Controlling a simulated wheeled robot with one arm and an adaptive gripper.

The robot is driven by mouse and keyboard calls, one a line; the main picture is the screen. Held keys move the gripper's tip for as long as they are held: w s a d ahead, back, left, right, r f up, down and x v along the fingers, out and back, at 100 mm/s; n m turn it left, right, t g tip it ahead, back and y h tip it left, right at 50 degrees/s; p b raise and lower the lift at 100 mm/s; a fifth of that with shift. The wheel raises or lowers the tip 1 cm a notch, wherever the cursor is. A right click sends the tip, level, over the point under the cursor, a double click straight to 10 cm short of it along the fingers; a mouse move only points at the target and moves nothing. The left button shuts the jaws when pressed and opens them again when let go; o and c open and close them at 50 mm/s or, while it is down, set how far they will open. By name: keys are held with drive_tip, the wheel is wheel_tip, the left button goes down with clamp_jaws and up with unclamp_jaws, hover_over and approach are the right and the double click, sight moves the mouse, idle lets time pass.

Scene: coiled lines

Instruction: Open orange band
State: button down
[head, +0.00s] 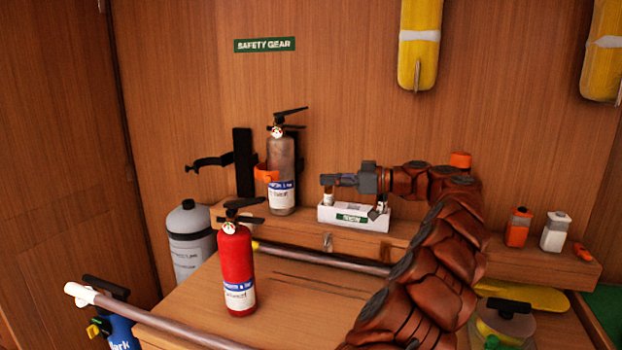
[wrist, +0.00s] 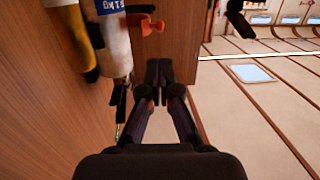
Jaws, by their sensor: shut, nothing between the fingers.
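A worn grey-brown extinguisher (head: 282,170) with a blue and white label stands upright against the wall on the ledge. The orange band (head: 265,174) sits around its body, with its catch sticking out on the left side. In the wrist view the orange band's catch (wrist: 150,25) shows beyond the fingers, beside the extinguisher (wrist: 115,48). My gripper (head: 326,181) is right of the extinguisher, above a white box, apart from the band. In the wrist view my gripper (wrist: 158,70) is shut and empty, its fingertips together.
A white labelled box (head: 350,216) holding small items is under my gripper. A red extinguisher (head: 236,265) stands on the table in front. An empty black bracket (head: 243,162) with its strap swung out is on the wall left of the band. A metal rail (head: 320,258) crosses the front.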

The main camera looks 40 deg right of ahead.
sight(271, 180)
drive_tip(key=p+x, duration=0.3)
drive_tip(key=x, duration=0.8)
drive_tip(key=shift+w+a, duration=0.1)
drive_tip(key=shift+w, duration=0.05)
drive_tip(key=shift+p+x, duration=0.35)
drive_tip(key=shift+x, duration=0.45)
drive_tip(key=shift+a+f+b, duration=0.1)
drive_tip(key=shift+f+b, duration=0.15)
drive_tip(key=shift+b, duration=0.2)
drive_tip(key=shift+a+m+h+b, duration=0.15)
drive_tip(key=shift+m+h+b, duration=0.2)
drive_tip(key=shift+b, duration=0.25)
